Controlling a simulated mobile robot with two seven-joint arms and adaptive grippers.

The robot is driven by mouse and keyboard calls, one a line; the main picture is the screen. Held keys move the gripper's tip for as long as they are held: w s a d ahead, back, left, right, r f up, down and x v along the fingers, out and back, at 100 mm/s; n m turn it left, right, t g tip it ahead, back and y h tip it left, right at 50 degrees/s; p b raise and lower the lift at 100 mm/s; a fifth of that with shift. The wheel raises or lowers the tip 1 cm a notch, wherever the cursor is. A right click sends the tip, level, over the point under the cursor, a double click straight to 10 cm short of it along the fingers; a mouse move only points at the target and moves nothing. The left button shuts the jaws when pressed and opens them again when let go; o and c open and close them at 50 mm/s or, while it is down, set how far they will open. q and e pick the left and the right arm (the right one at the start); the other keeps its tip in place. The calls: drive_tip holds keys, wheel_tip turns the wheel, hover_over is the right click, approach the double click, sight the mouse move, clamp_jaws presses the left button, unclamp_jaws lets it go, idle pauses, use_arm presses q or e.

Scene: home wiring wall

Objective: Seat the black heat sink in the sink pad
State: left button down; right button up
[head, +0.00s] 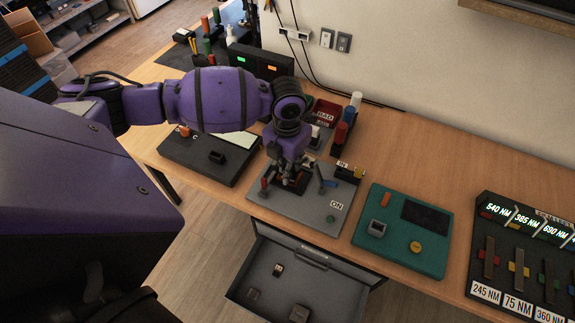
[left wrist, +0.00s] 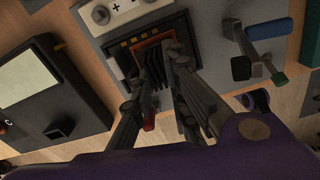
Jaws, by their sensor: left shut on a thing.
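The black heat sink (left wrist: 160,72), a finned block, is between the fingertips of my left gripper (left wrist: 163,58) in the left wrist view. The gripper is shut on it. Behind it is the sink pad (left wrist: 143,40), a dark square frame with an orange-brown inside. The heat sink overlaps the pad in this view; I cannot tell whether it touches or is seated. In the head view my left gripper (head: 288,182) points down over the grey board (head: 292,208), and hides most of the heat sink and pad. My right gripper is not in view.
A dark panel (head: 206,158) lies left and a teal board (head: 400,245) right. An open drawer (head: 275,290) is below the table edge. Bins and cylinders stand behind.

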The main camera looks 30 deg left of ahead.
use_arm(q)
drive_tip(key=shift+f, duration=0.7)
drive_tip(key=c, duration=1.6)
unclamp_jaws()
drive_tip(key=shift+c, duration=0.2)
drive_tip(key=shift+r, duration=0.1)
wheel_tip(320, 180, up, 12)
drive_tip(key=o, duration=1.3)
